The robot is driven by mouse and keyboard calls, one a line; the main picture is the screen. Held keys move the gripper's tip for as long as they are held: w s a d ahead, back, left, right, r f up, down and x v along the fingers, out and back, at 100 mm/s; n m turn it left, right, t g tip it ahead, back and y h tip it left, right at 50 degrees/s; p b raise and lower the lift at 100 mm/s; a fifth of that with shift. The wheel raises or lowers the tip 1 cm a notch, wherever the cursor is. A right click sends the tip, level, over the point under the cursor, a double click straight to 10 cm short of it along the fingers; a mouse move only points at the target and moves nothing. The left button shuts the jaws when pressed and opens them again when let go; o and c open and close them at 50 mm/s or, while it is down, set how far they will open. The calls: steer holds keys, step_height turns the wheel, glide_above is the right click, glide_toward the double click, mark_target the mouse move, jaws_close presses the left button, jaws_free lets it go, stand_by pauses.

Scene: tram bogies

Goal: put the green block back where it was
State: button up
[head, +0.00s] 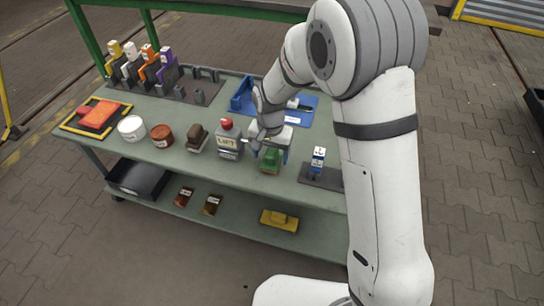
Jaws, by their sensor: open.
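The green block (270,160) sits near the front edge of the grey-green bench top, between a grey labelled box and a dark stand. My gripper (270,151) is open, pointing down right at the block's upper part. Its fingers appear to be on either side of the block; whether they touch it I cannot tell. My gripper partly hides the block's top.
Left of it stands the grey box (229,142) with a red top. Right, a blue-and-white block (318,157) stands on the dark stand (315,177). Behind lies a blue board (307,119). A rack (172,93) holds several coloured pieces. A yellow block (279,220) lies on the lower shelf.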

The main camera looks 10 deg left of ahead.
mark_target(271, 153)
step_height(271, 153, up, 10)
steer(key=shift+p, duration=1.05)
steer(key=s+d+r+n, duration=0.1)
steer(key=s+d+r, duration=0.3)
steer(key=s+d, duration=0.5)
steer(key=s+d+r+t, duration=0.1)
steer(key=s+d+r, duration=0.3)
steer(key=s+d, duration=0.5)
steer(key=d, duration=0.6)
steer(key=shift+s+d+r+n, duration=0.15)
steer(key=shift+s+r+n, duration=0.1)
steer(key=shift+n, duration=0.15)
